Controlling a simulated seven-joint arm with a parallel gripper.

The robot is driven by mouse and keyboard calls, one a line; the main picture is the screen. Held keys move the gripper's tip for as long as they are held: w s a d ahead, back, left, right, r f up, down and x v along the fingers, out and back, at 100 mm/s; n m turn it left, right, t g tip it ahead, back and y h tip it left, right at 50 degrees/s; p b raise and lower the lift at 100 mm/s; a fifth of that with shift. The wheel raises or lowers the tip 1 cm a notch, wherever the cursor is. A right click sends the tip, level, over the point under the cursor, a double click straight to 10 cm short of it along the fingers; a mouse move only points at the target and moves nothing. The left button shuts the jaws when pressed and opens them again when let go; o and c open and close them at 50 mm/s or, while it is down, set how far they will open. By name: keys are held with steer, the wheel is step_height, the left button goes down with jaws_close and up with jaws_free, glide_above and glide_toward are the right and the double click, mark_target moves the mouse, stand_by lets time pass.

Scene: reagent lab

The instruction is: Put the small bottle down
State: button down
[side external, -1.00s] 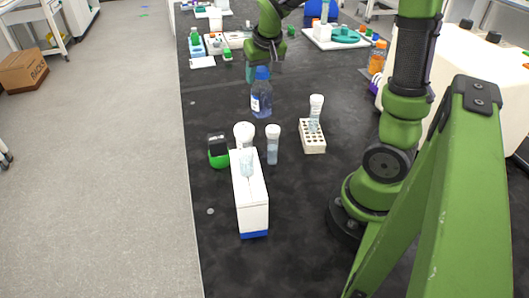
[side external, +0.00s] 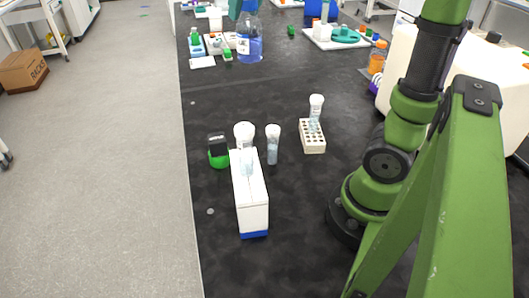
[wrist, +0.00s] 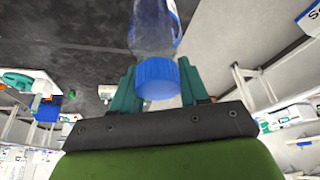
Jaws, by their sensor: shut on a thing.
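The small bottle (side external: 250,45) is clear with a white label and bluish contents; it shows near the top of the side view. Its blue cap (wrist: 157,78) is between the teal fingers of my gripper (wrist: 158,86) in the wrist view, and the clear body (wrist: 153,28) extends away from the fingers. My gripper (side external: 241,10) is shut on the cap end and is partly cut off by the top edge of the side view. The bottle appears held above the black bench (side external: 280,85); its exact height cannot be told.
A white box (side external: 252,205) with white-capped tubes, a green-and-black device (side external: 218,152), a capped tube (side external: 273,145) and a tube rack (side external: 313,140) stand nearer the camera. Lab items (side external: 205,45) and a white tray (side external: 335,40) are at the back. The bench middle is clear.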

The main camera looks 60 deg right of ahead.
steer(key=s+a+n+g+y, duration=0.1)
steer(key=s+a+n+y, duration=0.15)
steer(key=a+n, duration=0.65)
steer(key=s+a+n+y, duration=0.25)
steer(key=a+n, duration=0.25)
steer(key=a, duration=0.8)
steer(key=s+a+n+g, duration=0.6)
steer(key=s+a+n, duration=1)
steer(key=s+n, duration=0.15)
step_height(320, 180, down, 26)
steer(key=shift+s+d+f, duration=0.2)
steer(key=shift+s+d, duration=0.05)
steer(key=shift+s, duration=0.15)
steer(key=shift+m, duration=0.25)
steer(key=c, duration=0.6)
jaws_free()
steer(key=shift+f, duration=0.15)
steer(key=shift+o, duration=0.2)
